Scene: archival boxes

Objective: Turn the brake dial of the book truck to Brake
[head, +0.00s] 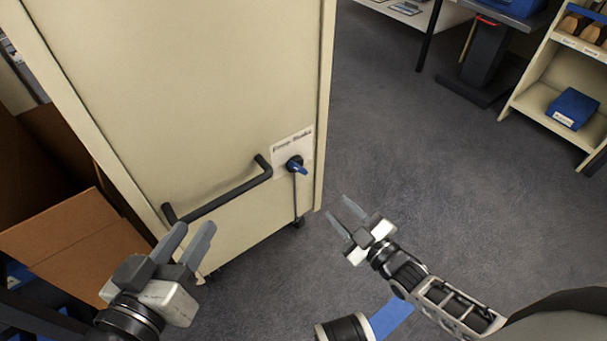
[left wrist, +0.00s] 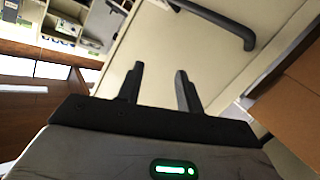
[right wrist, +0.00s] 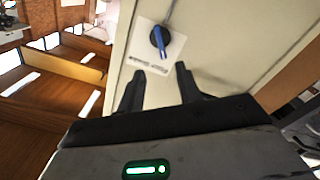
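The book truck (head: 200,90) is a tall cream cabinet with a black bar handle (head: 225,196) on its end panel. The brake dial (head: 297,165) is a dark knob with a blue pointer, on a white label plate right of the handle. In the head view the pointer slants down to the right. The dial also shows in the right wrist view (right wrist: 159,40), beyond the fingertips. My right gripper (head: 342,216) is open and empty, below and right of the dial, apart from it. My left gripper (head: 190,238) is open and empty, near the handle's lower left end, not visibly gripping it.
An open cardboard box (head: 75,240) stands left of the truck. A shelf unit (head: 540,97) with a blue box (head: 572,108) is at the upper right. A dark table leg stands at the top. The grey carpet (head: 430,150) right of the truck is clear.

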